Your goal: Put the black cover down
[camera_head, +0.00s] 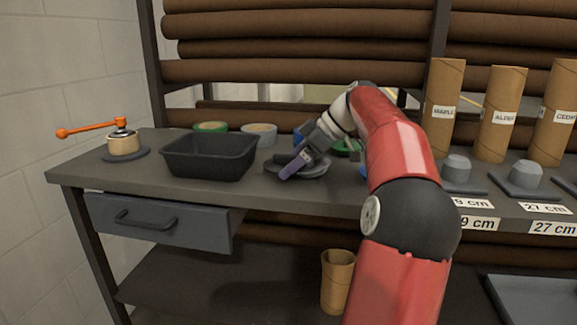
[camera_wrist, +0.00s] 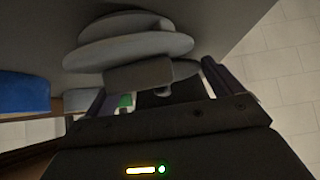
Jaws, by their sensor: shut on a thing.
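The dark round cover (camera_head: 316,169) is at my gripper (camera_head: 297,164), over the middle of the bench, just right of the black tray. In the wrist view the cover (camera_wrist: 125,52) looks grey, with stepped round discs, and fills the top middle in front of the fingers. My gripper (camera_wrist: 155,85) is shut on the cover. In the head view my gripper hides part of the cover, and I cannot tell whether its underside touches the bench top.
A black tray (camera_head: 210,155) stands left of my gripper, with a small pot with an orange crank (camera_head: 122,143) farther left. Green and white round rolls (camera_head: 259,134) sit behind. Cardboard tubes (camera_head: 497,115) and grey stands (camera_head: 457,173) occupy the right side of the bench (camera_head: 330,198).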

